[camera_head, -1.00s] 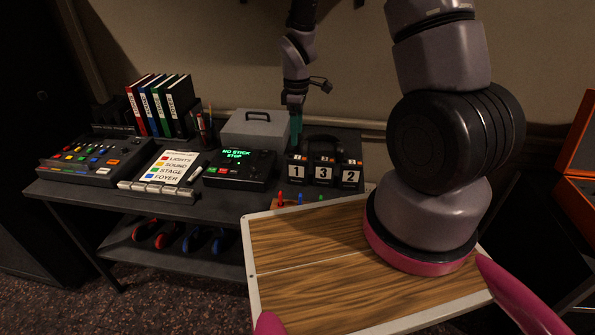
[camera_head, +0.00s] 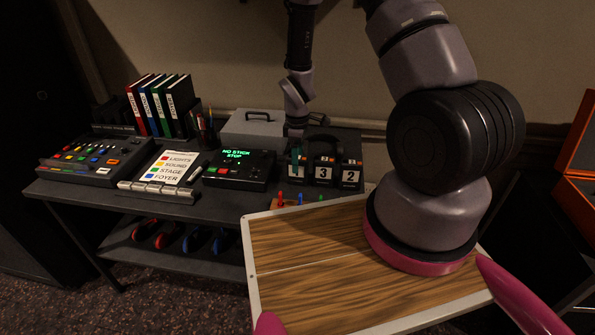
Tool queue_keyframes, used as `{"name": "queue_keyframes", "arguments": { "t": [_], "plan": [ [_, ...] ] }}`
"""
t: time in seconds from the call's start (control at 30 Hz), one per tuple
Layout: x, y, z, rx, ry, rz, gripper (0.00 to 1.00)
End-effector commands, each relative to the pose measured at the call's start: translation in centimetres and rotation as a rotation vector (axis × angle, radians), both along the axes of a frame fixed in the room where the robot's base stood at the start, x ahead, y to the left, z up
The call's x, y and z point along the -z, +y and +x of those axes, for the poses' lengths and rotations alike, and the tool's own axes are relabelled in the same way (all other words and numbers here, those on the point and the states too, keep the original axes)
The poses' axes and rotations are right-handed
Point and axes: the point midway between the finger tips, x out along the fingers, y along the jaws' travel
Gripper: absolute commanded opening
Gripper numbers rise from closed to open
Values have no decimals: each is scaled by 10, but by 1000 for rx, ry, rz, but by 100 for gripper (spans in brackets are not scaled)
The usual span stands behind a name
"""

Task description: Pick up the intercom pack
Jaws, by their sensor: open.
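Three small dark packs with white number labels stand in a row at the right end of the desk. The pack labelled 3 (camera_head: 325,173) is in the middle and the pack labelled 2 (camera_head: 351,177) is at the right. The left pack, labelled 1 a second ago, is now largely covered by my gripper (camera_head: 297,165). My gripper has teal fingers, points down and is open at that left pack. I cannot tell whether the fingers are around it or touching it.
A black console with a green display (camera_head: 240,169) stands close left of the packs. A grey case (camera_head: 255,129) and dark headphones (camera_head: 323,146) are behind. A small rack with coloured pegs (camera_head: 290,202) is at the front edge.

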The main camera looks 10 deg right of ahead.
Motion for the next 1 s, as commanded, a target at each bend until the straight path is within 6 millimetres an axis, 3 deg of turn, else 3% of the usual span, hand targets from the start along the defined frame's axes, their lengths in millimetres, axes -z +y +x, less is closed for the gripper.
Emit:
{"name": "queue_keyframes", "arguments": {
  "t": [0.07, 0.2, 0.27, 0.73, 0.87, 1.0],
  "plan": [
    [0, 0, 0, 0, 0, 0, 74],
    [0, 0, 0, 0, 0, 0, 20],
    [0, 0, 0, 0, 0, 0, 0],
    [-8, 0, 1, 0, -3, 1, 0],
    [-23, 0, 2, 0, -5, 1, 0],
    [-51, 0, 2, 0, -7, 2, 0]
  ]
}}
